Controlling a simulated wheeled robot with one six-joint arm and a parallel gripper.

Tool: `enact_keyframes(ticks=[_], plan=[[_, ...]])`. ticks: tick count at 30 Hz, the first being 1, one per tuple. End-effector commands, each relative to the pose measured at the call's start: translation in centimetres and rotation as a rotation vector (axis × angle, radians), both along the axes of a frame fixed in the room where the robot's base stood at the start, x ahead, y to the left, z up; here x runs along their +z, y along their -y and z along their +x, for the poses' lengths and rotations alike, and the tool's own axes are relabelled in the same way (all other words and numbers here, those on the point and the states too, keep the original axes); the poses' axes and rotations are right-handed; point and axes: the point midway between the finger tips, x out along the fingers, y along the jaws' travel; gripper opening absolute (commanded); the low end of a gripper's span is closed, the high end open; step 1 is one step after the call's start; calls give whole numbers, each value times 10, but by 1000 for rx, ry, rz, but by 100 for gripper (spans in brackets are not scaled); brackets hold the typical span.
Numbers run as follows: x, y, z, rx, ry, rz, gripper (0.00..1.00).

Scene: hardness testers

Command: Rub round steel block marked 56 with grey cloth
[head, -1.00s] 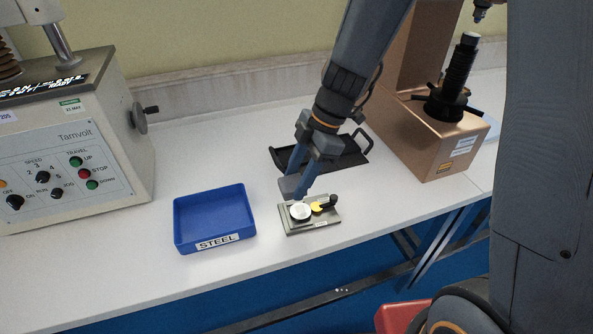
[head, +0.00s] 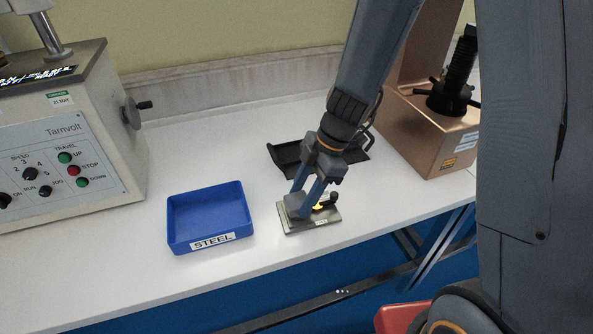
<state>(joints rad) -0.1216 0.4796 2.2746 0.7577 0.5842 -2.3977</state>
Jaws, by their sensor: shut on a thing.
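My gripper (head: 307,185) is shut on the grey cloth (head: 296,206), a folded grey pad. The cloth is down over the left part of a small metal plate (head: 322,222) near the table's front edge. The round block, seen pale on that plate a second ago, is hidden now behind the cloth and fingers. Its marking cannot be read. I cannot tell for sure whether the cloth touches it.
A yellow piece and a black knob (head: 331,197) are on the plate's right. A blue tray (head: 177,243) labelled STEEL stands left. A black tray (head: 284,154) lies behind my gripper. A Tamvolt machine (head: 75,140) and a copper-coloured tester (head: 428,150) flank the table.

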Motion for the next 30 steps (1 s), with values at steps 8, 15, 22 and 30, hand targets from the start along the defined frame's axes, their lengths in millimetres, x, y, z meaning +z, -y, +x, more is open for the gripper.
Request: enact_keyframes(ticks=[8, 15, 22, 30], plan=[[1, 18, -1, 11, -2, -1, 18], [-1, 4, 0, 9, 1, 0, 18], [-3, -11, 0, -2, 0, 0, 18], [29, -13, 0, -8, 1, -1, 18]])
